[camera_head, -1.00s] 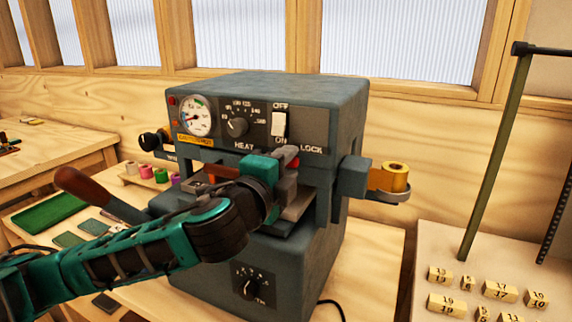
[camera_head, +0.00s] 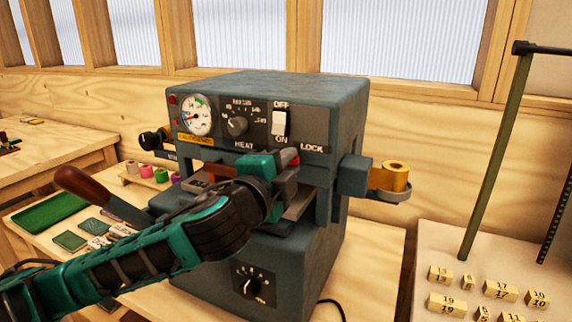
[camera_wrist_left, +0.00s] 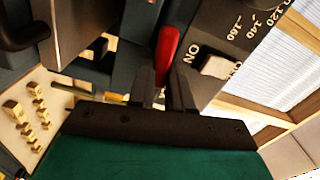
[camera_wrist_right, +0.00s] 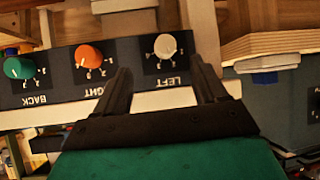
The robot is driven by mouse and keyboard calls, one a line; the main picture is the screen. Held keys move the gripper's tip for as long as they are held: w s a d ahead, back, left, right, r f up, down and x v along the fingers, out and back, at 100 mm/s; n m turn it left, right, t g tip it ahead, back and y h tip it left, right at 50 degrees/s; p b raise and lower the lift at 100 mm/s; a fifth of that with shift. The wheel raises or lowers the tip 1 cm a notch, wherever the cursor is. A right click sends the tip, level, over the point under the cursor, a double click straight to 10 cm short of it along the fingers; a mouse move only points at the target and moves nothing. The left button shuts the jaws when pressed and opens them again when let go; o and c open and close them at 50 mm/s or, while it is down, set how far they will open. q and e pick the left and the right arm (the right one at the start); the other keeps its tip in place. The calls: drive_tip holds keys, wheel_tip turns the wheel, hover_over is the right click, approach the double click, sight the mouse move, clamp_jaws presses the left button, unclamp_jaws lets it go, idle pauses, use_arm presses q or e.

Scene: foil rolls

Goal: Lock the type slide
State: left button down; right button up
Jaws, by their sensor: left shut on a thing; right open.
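The grey foil press (camera_head: 270,200) stands on the wooden bench with its front towards me. A red lever (camera_wrist_left: 168,48) beside the LOCK label is the lock handle. It also shows in the head view (camera_head: 295,160), mostly covered by the gripper. My left gripper (camera_head: 287,162) is at the press front just below the LOCK label, shut on the red lever. Its two dark fingers (camera_wrist_left: 165,88) meet at the lever's lower end. The type slide is largely hidden behind my left arm. My right gripper (camera_wrist_right: 162,78) is open and empty, in front of a panel with knobs.
A brown-handled lever (camera_head: 85,187) sticks out left of the press. A gold foil roll (camera_head: 395,177) sits on its right side. Several number type blocks (camera_head: 500,291) lie on the right table by a metal post (camera_head: 497,155).

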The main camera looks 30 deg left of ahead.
use_arm(q)
drive_tip(key=n, duration=0.3)
drive_tip(key=shift+n, duration=0.3)
drive_tip(key=shift+n+p, duration=0.4)
drive_tip(key=shift+n, duration=1.3)
use_arm(e)
drive_tip(key=shift+r, duration=0.4)
use_arm(q)
drive_tip(key=c, duration=1)
unclamp_jaws()
drive_tip(key=shift+c, duration=0.2)
